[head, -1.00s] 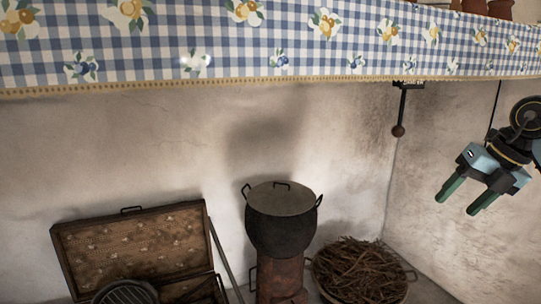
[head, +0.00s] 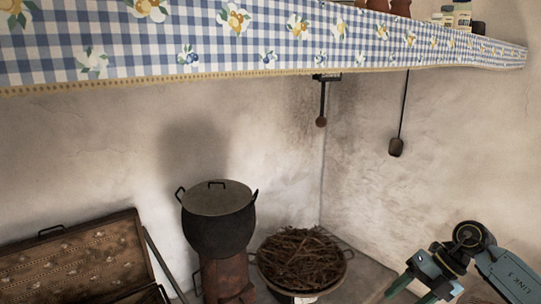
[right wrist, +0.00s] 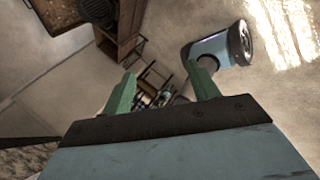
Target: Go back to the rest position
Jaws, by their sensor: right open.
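My right gripper (head: 420,286) is at the lower right of the head view, in front of the right wall, with nothing between its fingers. In the right wrist view its two green fingers (right wrist: 163,95) stand apart, with the room and floor visible between them. My left gripper is not in the head view.
A black lidded pot (head: 218,232) stands on a rusty stove (head: 226,280). A basket of twigs (head: 302,262) is right of it, and an open case (head: 75,262) left. A checked cloth valance (head: 220,45) hangs above. Two utensils hang, one by the right wall (head: 396,147).

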